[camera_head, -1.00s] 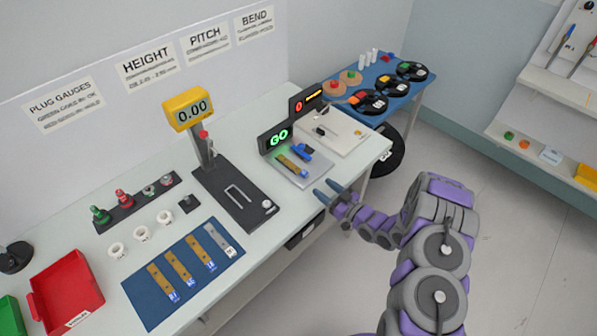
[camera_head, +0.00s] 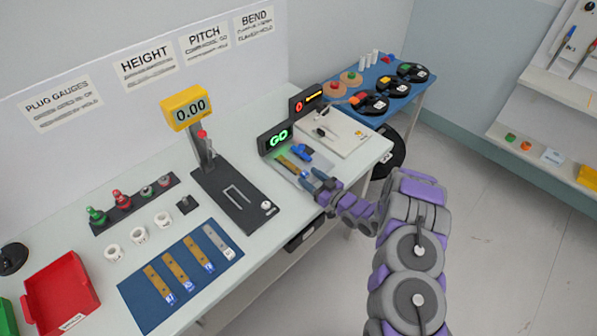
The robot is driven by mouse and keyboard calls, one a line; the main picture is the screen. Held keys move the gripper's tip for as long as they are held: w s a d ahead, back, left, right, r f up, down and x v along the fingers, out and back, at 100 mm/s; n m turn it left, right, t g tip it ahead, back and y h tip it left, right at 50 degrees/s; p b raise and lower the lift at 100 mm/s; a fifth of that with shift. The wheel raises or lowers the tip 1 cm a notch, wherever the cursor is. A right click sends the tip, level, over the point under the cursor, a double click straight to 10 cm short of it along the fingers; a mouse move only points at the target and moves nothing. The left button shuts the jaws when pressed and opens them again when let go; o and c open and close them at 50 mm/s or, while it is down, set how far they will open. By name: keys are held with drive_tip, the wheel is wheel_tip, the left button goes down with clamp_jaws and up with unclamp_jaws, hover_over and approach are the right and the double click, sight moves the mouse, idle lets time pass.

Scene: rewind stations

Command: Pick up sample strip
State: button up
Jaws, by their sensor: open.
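A brass sample strip (camera_head: 287,163) lies on the grey plate of the pitch station, in front of a display (camera_head: 278,138) reading GO in green. A blue clamp-like part (camera_head: 301,152) sits beside it. My gripper (camera_head: 308,178) is open, its fingers over the plate's right edge near the strip's near end. The fingers partly hide that end, so I cannot tell whether they touch it. Several more strips, brass ones (camera_head: 178,270) and a grey one (camera_head: 218,241), lie on a blue mat (camera_head: 143,313) at the front.
The height gauge (camera_head: 190,110) with its dark base stands left of the plate. A white bend fixture (camera_head: 345,137) is behind right. Plug gauges (camera_head: 122,200), white rings (camera_head: 138,235) and a red bin (camera_head: 62,288) are at left. A blue side table (camera_head: 405,100) stands beyond.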

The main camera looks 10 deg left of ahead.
clamp_jaws()
idle(0.4)
drive_tip(key=shift+r, duration=0.1)
